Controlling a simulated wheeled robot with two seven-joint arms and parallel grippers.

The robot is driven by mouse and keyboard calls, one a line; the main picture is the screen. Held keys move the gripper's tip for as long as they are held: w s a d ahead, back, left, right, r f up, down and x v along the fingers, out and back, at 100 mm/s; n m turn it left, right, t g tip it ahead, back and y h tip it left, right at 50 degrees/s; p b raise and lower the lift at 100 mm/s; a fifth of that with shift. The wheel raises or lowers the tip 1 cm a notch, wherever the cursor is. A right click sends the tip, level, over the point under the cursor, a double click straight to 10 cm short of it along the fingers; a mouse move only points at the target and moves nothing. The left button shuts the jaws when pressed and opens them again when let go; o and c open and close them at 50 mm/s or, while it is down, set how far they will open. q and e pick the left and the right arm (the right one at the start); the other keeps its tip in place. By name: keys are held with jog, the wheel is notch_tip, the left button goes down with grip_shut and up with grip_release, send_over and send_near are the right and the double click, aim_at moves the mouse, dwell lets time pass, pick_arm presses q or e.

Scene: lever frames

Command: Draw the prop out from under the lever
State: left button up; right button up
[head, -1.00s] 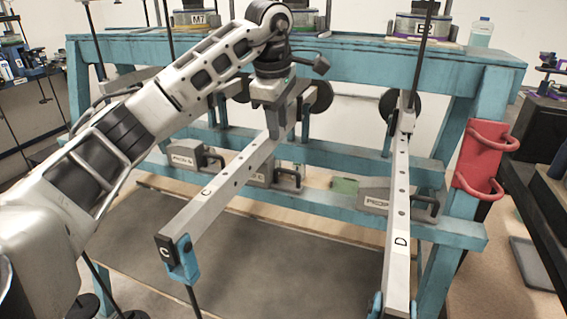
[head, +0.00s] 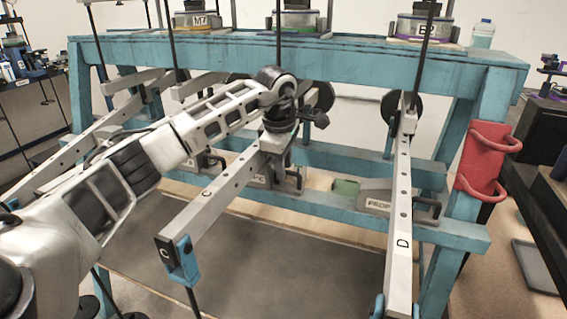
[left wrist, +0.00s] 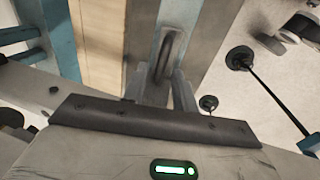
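Lever C (head: 212,203) is a grey bar that slopes from the blue frame toward the front. A grey prop (head: 257,179) with a dark handle (head: 294,180) sits on the lower blue rail near lever C, partly hidden by the lever and my left gripper. My left gripper (head: 277,157) points down beside lever C, with its fingertips hidden in the head view. In the left wrist view its two fingers (left wrist: 168,92) stand apart, and a dark handle loop (left wrist: 170,52) shows between and just beyond them. I cannot tell whether they touch it. My right gripper is not in view.
Lever D (head: 401,205) slopes forward at the right, with another prop (head: 378,201) beside it on the rail (head: 455,236). A red bracket (head: 484,160) is on the right post. More levers stand at the left. The dark board (head: 290,245) below is clear.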

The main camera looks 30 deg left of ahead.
pick_arm(q)
grip_shut()
jog(key=shift+d+r, duration=0.1)
jog(key=shift+d, duration=0.25)
jog(key=d, duration=0.3)
jog(key=w+d+p, duration=0.1)
jog(key=d, duration=0.2)
jog(key=w+d+p, duration=0.1)
jog(key=d, duration=0.2)
jog(key=shift+w+d, duration=0.1)
jog(key=shift+w, duration=0.1)
jog(key=shift+d, duration=0.15)
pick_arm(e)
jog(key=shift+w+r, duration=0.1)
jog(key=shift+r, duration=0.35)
pick_arm(q)
jog(key=shift+o, duration=1.3)
grip_release()
jog(key=shift+d, duration=0.15)
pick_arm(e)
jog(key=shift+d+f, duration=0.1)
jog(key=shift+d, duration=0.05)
